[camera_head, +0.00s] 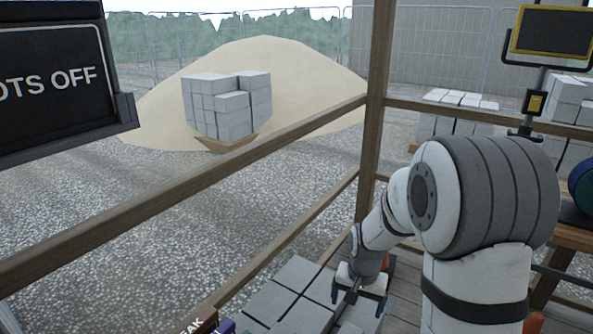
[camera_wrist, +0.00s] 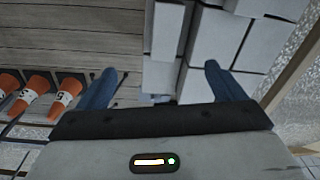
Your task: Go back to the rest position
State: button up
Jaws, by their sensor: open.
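My gripper (camera_head: 362,288) is low in the head view, beside a wooden post and over a stack of grey blocks (camera_head: 277,300). In the wrist view its two blue fingers (camera_wrist: 160,72) are spread wide apart with nothing held between them. Under and beyond the fingers, the wrist view shows pale blocks (camera_wrist: 205,38) on the right and wooden boards (camera_wrist: 75,32) on the left. My arm hides part of the head view on the right.
Wooden rails (camera_head: 180,187) and a post (camera_head: 377,60) stand close to my arm. Several orange cones with white bands (camera_wrist: 38,88) sit at left in the wrist view. A monitor (camera_head: 553,31) is at upper right. A dark sign (camera_head: 55,85) is at left.

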jog(key=s+r+n+t+p, duration=0.1)
jog(key=s+r+p, duration=0.3)
jog(key=s+r, duration=0.5)
jog(key=s+r+n+p, duration=0.3)
jog(key=s+r+p, duration=0.2)
jog(key=s+r, duration=0.5)
notch_tip(320, 180, up, 5)
jog(key=shift+d+r+t, duration=0.15)
jog(key=shift+r+t, duration=0.05)
jog(key=shift+t, duration=0.2)
